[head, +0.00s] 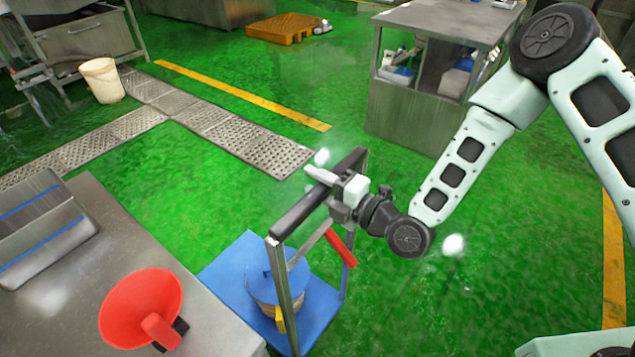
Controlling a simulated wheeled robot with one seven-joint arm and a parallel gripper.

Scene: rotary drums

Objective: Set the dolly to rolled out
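The dolly is a low cart with a blue platform (232,265) and an upright metal frame topped by a dark handle bar (298,213). It stands on the green floor close beside a steel table, whose edge hides part of its near left side. My gripper (328,188) is at the handle bar, around its middle, with one finger reaching across the bar. Whether the fingers are closed tight on the bar cannot be told. A round drum or bucket with a blue top (275,288) stands on the platform, partly hidden behind the frame. A red part (341,248) hangs by the frame below my gripper.
The steel table (120,225) at lower left holds a red funnel-like bowl (140,308) and a metal tray (40,225). A steel cabinet (410,115) stands behind. A white bucket (102,80) and an orange pallet (284,28) are far back. Green floor right of the dolly is clear.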

